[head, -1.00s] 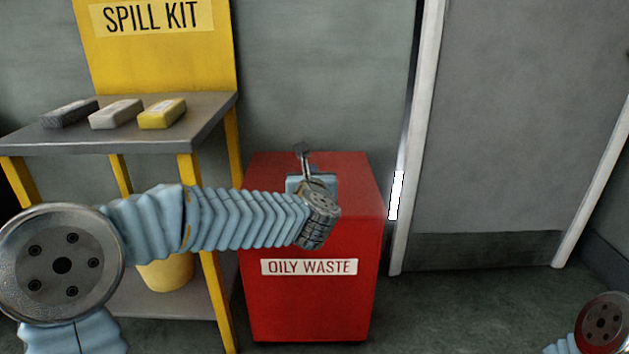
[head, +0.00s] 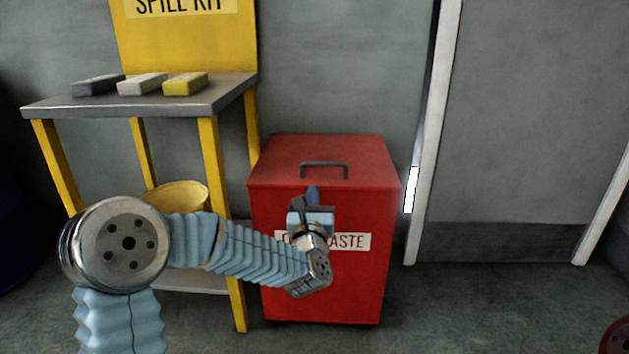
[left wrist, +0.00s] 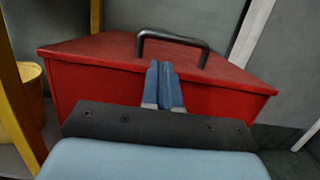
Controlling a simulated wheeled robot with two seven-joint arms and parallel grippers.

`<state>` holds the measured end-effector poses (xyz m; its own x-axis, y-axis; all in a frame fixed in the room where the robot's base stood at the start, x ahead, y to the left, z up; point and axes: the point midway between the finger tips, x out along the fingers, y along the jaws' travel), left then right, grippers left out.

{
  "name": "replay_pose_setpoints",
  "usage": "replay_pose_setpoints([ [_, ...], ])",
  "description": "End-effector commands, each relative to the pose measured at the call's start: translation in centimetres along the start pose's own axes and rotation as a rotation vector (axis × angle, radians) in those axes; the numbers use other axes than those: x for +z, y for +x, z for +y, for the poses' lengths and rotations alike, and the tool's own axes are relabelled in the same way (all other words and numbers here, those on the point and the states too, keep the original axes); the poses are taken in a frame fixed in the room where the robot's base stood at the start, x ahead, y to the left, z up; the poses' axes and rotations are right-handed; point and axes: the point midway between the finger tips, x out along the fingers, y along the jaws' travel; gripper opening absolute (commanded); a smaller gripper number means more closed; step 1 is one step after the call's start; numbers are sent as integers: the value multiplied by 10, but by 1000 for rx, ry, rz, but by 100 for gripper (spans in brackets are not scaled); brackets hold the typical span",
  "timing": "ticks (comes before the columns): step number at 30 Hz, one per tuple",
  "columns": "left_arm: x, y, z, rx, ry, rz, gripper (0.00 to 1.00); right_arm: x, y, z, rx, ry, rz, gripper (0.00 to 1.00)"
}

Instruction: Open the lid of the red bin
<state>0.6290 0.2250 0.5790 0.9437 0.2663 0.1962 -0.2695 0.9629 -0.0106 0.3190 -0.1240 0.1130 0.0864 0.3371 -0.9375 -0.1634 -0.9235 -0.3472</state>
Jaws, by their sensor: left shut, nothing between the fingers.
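The red bin (head: 275,290) stands on the floor against the wall, with a white label on its front that my left gripper partly covers. Its red lid (head: 270,155) lies flat and closed, with a dark handle (head: 324,164) standing up on top. My left gripper (head: 313,192) is in front of the bin, just below the lid's front edge. In the left wrist view its blue fingers (left wrist: 164,88) are together and empty, pointing at the lid's front edge, with the handle (left wrist: 172,38) beyond. Whether the fingertips touch the bin cannot be told. My right gripper is not in view.
A yellow-legged stand with a grey shelf (head: 150,104) and several blocks is left of the bin. A yellow bucket (head: 178,192) stands on its lower level. A door frame (head: 430,140) is close on the right.

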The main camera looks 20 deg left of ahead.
Motion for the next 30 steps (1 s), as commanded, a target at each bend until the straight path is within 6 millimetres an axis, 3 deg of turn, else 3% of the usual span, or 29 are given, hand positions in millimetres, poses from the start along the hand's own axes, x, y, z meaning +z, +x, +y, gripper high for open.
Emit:
replay_pose_setpoints([
  [6,0,40,0,2,1,0,0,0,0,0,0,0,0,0],
  [12,0,61,0,1,2,1,0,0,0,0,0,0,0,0],
  [25,0,66,0,0,2,2,0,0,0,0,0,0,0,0],
  [30,10,70,0,2,2,16,0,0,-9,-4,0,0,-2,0],
])
